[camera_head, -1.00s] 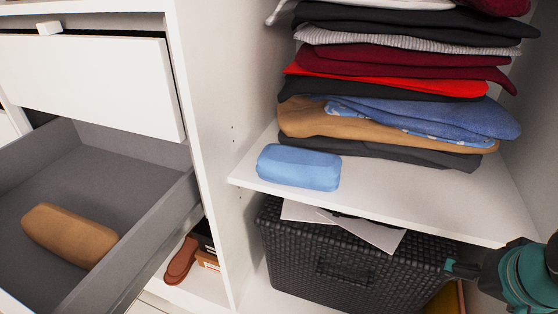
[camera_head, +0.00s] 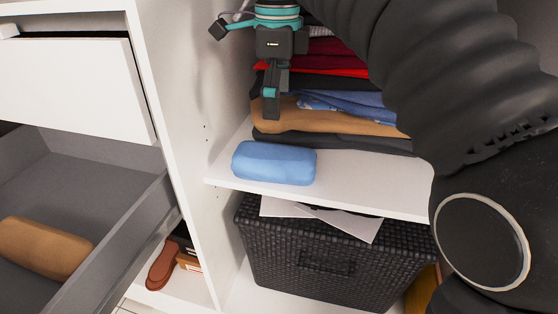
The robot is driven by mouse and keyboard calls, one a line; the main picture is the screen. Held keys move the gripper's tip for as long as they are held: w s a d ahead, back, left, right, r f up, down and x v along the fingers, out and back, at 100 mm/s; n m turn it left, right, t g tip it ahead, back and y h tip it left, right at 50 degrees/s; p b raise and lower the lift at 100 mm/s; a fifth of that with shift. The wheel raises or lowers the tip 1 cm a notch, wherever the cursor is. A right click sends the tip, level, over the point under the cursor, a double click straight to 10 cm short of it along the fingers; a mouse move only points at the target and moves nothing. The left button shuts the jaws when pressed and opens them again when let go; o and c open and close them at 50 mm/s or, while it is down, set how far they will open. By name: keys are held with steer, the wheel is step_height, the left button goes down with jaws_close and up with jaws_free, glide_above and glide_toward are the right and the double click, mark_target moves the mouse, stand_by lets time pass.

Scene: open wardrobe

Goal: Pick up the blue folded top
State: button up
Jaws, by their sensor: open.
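The blue folded top (camera_head: 274,163) is a light blue roll lying at the front left of the white shelf (camera_head: 360,187). My gripper (camera_head: 262,88) is above and slightly behind it in the picture, in front of the clothes stack. One finger hangs down with a teal pad, and another part reaches out to the left. The gripper is open and holds nothing. It is apart from the blue top, which is fully in view.
A stack of folded clothes (camera_head: 335,118) stands behind the top. A dark woven basket (camera_head: 330,262) with papers (camera_head: 345,222) is below the shelf. An open grey drawer (camera_head: 120,185) at left holds a tan roll (camera_head: 42,248). A white upright panel (camera_head: 185,130) stands left of the shelf.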

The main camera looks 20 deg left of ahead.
mark_target(275, 152)
steer(key=shift+m, duration=0.3)
steer(key=f+b, duration=0.1)
steer(key=f, duration=0.4)
steer(key=a+f+b, duration=0.1)
steer(key=f, duration=0.2)
steer(key=shift+s+f+b, duration=0.1)
steer(key=shift+f+b, duration=0.2)
steer(key=shift+b, duration=0.05)
steer(key=shift+d+f+b, duration=0.15)
steer(key=shift+f+b, duration=0.25)
steer(key=shift+f, duration=0.9)
steer(key=shift+d+f+b, duration=0.1)
steer(key=shift+f+b, duration=0.25)
steer(key=shift+f, duration=0.95)
steer(key=c, duration=1.1)
